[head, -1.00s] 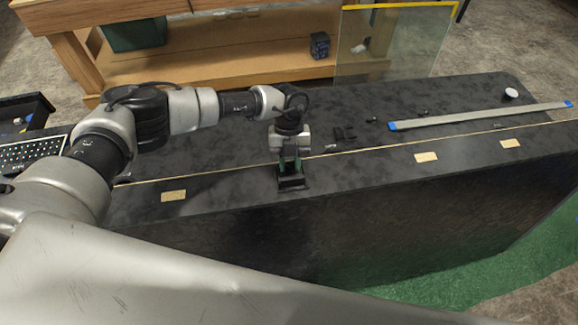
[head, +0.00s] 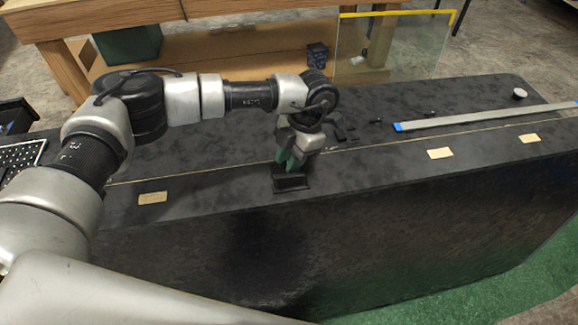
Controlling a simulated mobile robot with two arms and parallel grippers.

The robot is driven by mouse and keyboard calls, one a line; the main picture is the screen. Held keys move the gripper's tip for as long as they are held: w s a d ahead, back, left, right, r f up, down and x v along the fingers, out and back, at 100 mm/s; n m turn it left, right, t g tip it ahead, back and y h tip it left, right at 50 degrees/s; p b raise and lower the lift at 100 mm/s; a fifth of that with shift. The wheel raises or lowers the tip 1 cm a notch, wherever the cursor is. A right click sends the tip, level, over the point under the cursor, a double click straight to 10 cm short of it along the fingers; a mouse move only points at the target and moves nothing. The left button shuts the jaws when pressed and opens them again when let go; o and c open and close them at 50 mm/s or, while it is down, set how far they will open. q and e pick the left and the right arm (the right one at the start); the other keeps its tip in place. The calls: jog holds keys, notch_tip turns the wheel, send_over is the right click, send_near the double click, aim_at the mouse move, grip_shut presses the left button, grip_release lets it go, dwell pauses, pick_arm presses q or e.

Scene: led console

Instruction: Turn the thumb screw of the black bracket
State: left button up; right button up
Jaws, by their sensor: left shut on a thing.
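The black bracket (head: 291,184) sits on the dark console top near its front edge, in the middle of the head view. My left gripper (head: 288,163) points down at it, with its green fingertips at the bracket's upper part. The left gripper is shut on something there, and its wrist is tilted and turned. The thumb screw is hidden by the fingers or too small to make out. My right gripper is not in view.
A grey strip with blue ends (head: 480,117) lies on the console at the right, near a small white round piece (head: 520,94). Small black parts (head: 345,130) lie just behind my gripper. Tan labels (head: 440,153) mark the front edge. A glass panel (head: 390,50) stands behind.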

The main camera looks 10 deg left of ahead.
pick_arm(q)
jog(key=m+t+b, duration=0.1)
jog(key=m+b, duration=0.1)
jog(key=m+y+b, duration=0.1)
jog(key=m+b, duration=0.2)
jog(key=shift+d+t, duration=0.1)
jog(key=shift+t, duration=0.3)
jog(key=shift+r+m+t+b, duration=0.25)
jog(key=shift+m+t+b, duration=0.05)
jog(key=shift+m+b, duration=0.6)
jog(key=shift+r, duration=0.1)
jog(key=o, duration=0.9)
jog(key=shift+s, duration=0.1)
jog(key=shift+o, duration=0.3)
jog(key=shift+f, duration=0.25)
